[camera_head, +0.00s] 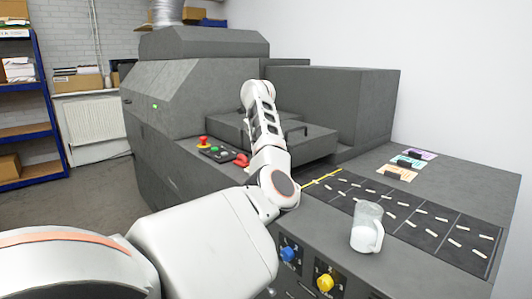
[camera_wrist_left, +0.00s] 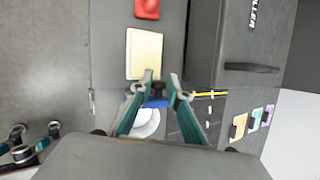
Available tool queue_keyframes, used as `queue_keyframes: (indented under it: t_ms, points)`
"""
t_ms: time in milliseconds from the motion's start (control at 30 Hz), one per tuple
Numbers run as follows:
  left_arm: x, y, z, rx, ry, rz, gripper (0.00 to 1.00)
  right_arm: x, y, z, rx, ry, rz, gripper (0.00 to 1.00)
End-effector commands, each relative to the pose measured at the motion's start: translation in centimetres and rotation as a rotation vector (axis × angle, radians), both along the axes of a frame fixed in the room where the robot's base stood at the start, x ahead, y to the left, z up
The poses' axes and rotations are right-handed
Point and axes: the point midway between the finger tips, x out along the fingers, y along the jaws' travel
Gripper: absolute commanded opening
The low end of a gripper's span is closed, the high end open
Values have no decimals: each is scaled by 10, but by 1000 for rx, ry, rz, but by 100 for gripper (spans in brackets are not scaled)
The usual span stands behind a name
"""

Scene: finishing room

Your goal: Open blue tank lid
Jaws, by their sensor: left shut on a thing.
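My left gripper (camera_wrist_left: 161,83) is hidden behind my own arm in the head view. In the left wrist view its fingers are closed on a dark knob over the blue tank lid (camera_wrist_left: 156,104), which shows as a small blue patch between the fingers. I cannot tell whether the lid is raised. A pale yellow rectangle (camera_wrist_left: 145,54) and a red lid (camera_wrist_left: 147,9) lie in line with it; the red one also shows in the head view (camera_head: 241,160). My right gripper (camera_wrist_left: 36,131) is at the lower left of the wrist view, its fingertips apart and empty.
A clear jug with white contents (camera_head: 366,228) stands at the front of the dark gridded mat (camera_head: 430,226). Orange, cyan and purple cards (camera_head: 408,163) lie behind it. A grey machine cover with a handle (camera_wrist_left: 252,68) rises beside the lids. Blue (camera_head: 289,253) and yellow (camera_head: 325,283) knobs are on the front.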

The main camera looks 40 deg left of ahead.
Motion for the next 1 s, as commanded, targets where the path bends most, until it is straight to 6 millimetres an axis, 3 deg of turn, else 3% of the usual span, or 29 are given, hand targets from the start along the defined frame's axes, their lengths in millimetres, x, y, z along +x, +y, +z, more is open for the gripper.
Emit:
queue_keyframes:
  t_ms: [33, 100, 533, 1000]
  points:
    - [-3, 7, 3, 15, 1, 8, 22, 0, 0, 0, 0, 0, 0, 0]
    - [-3, 6, 2, 13, 1, 9, 32, 0, 0, 0, 0, 0, 0, 0]
    - [-4, 0, 8, 6, -1, 3, 32, -2, -1, -3, -2, 7, 1, 0]
    - [-40, -25, 83, 7, -3, 6, 32, -1, 0, -2, 0, 3, 0, 0]
